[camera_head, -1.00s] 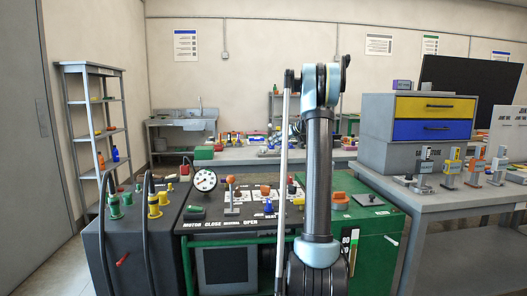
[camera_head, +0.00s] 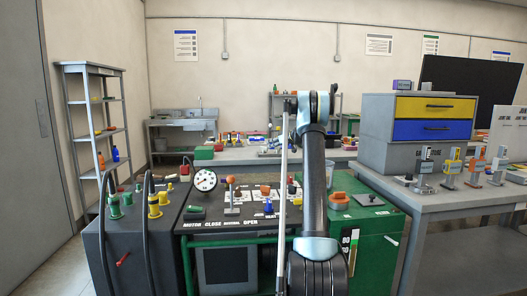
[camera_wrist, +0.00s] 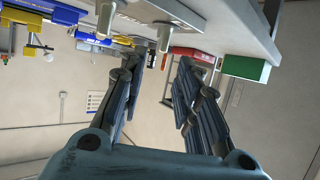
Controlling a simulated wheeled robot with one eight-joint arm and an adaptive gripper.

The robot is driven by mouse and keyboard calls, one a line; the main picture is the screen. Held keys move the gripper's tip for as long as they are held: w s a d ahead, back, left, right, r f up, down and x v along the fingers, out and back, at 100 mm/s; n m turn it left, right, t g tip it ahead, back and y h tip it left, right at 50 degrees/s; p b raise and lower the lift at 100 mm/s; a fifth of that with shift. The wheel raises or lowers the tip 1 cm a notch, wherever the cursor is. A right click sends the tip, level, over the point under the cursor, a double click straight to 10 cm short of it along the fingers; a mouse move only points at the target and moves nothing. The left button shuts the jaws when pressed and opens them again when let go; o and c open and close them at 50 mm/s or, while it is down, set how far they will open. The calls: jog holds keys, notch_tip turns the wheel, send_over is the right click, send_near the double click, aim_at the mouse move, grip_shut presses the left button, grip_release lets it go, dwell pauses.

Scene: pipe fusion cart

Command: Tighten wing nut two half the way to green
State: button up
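The fusion cart's dark control panel (camera_head: 235,208) stands ahead, with a round gauge (camera_head: 205,180) and several coloured knobs and levers. I cannot tell which part is wing nut two. My arm stands in front of the cart and hides part of it. In the wrist view my gripper (camera_wrist: 162,68) has its two fingers apart, with nothing between them. It does not show in the head view, and no wing nut can be made out near it.
A dark box with green (camera_head: 114,207) and yellow (camera_head: 154,206) fittings and black hoses is at left. A grey bench (camera_head: 460,197) with drawers and several small devices is at right. In the wrist view a green block (camera_wrist: 246,68) lies near a shelf edge.

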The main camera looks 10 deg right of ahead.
aim_at(264, 149)
jog(key=x, duration=0.9)
jog(key=shift+w+a, duration=0.15)
jog(key=shift+a, duration=0.05)
grip_shut()
